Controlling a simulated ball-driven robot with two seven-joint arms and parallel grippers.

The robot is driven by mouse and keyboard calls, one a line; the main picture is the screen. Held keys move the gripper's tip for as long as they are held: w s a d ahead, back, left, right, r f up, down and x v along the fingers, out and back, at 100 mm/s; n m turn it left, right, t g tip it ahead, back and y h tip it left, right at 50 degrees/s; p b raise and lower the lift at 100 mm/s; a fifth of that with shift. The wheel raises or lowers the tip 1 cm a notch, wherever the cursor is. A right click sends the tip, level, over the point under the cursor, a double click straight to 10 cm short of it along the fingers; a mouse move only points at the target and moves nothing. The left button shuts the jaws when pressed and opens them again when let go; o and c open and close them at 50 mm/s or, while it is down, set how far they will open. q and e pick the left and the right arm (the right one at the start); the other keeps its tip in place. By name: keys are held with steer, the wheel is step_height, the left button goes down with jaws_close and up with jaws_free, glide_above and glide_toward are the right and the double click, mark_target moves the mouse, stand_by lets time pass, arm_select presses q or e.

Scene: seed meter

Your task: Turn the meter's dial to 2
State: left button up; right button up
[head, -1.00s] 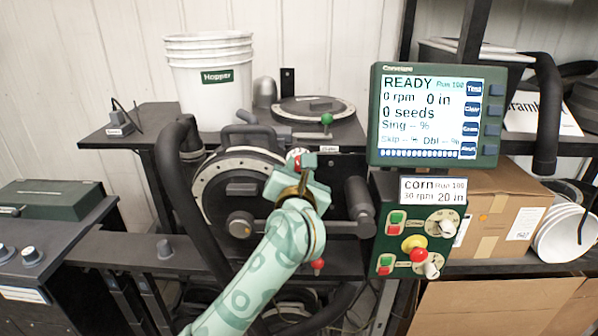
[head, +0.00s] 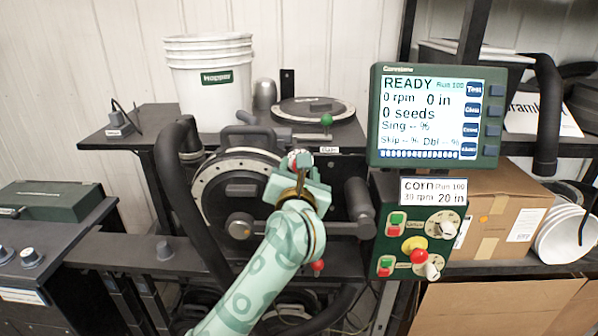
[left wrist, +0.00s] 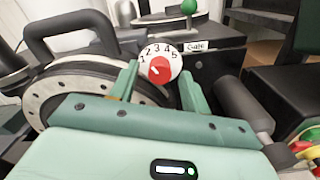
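The meter's dial (left wrist: 171,52) is a white disc numbered 1 to 5 with a red knob (left wrist: 160,69) at its centre. A small white mark on the knob points up and left, towards the low numbers; the exact number is hard to tell. My left gripper (left wrist: 160,84) is open, with one green finger on each side of the knob; I cannot tell whether they touch it. In the head view my left gripper (head: 300,182) is in front of the meter (head: 207,185) and hides most of the dial (head: 299,157). My right gripper is not in view.
A green-cased display (head: 378,115) reads READY, with a switch panel (head: 378,235) below it at right. A black hose (head: 171,150) runs down left of the meter. A grey cylinder (head: 357,198) sits right of the gripper. A white hopper bucket (head: 208,95) stands behind.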

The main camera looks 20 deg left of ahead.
arm_select(q)
steer(key=shift+s, duration=0.1)
steer(key=p+v, duration=0.2)
steer(key=v, duration=1.4)
steer(key=shift+d+r, duration=0.1)
